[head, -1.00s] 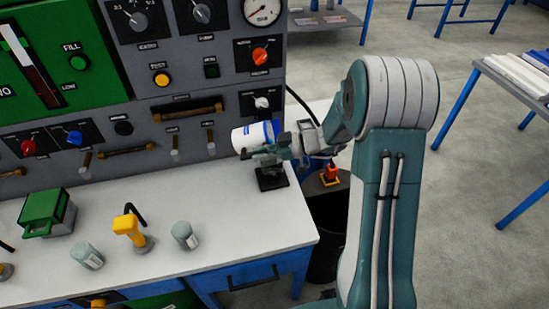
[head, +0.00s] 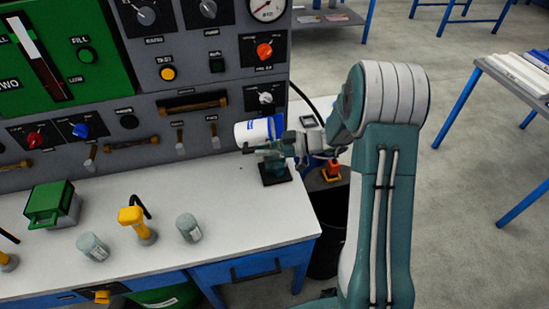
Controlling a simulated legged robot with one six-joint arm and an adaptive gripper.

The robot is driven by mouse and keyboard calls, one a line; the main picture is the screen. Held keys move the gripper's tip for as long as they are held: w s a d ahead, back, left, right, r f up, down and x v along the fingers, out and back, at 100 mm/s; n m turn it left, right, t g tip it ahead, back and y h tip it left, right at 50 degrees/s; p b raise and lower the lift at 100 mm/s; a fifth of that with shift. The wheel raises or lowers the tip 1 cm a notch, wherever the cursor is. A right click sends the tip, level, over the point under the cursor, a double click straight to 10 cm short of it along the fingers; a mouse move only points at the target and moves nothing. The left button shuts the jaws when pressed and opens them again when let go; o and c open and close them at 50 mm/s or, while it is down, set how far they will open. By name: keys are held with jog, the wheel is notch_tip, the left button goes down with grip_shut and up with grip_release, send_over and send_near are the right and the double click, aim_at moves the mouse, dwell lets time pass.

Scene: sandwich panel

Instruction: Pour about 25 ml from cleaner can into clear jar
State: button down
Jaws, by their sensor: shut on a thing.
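The cleaner can (head: 256,131), white with a blue band, is held on its side, nearly level, in front of the panel. My gripper (head: 262,148) is shut on it, with a finger along its near, lower side. A clear jar, greenish in look (head: 274,168), stands upright on a small black square base (head: 277,180), just below the gripper and can. The gripper partly covers the jar's top. The can's mouth, any stream and the liquid level in the jar cannot be made out.
The grey control panel (head: 185,105) with knobs and handles stands close behind the can. The bench's right edge is near the jar.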

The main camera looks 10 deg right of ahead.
jog(key=shift+d+f+y, duration=0.1)
jog(key=shift+d+y, duration=0.05)
jog(key=shift+y, duration=0.15)
jog(key=shift+w, duration=0.1)
jog(key=shift+w+a+p, duration=0.1)
jog(key=shift+a+p, duration=0.2)
jog(key=shift+a, duration=0.05)
jog(key=shift+a, duration=0.1)
jog(key=shift+w+f, duration=0.15)
jog(key=shift+a, duration=0.15)
dwell(0.4)
jog(key=shift+p, duration=0.3)
jog(key=shift+a+r, duration=0.15)
jog(key=shift+r, duration=0.1)
jog(key=shift+r+h, duration=0.35)
jog(key=shift+h, duration=0.45)
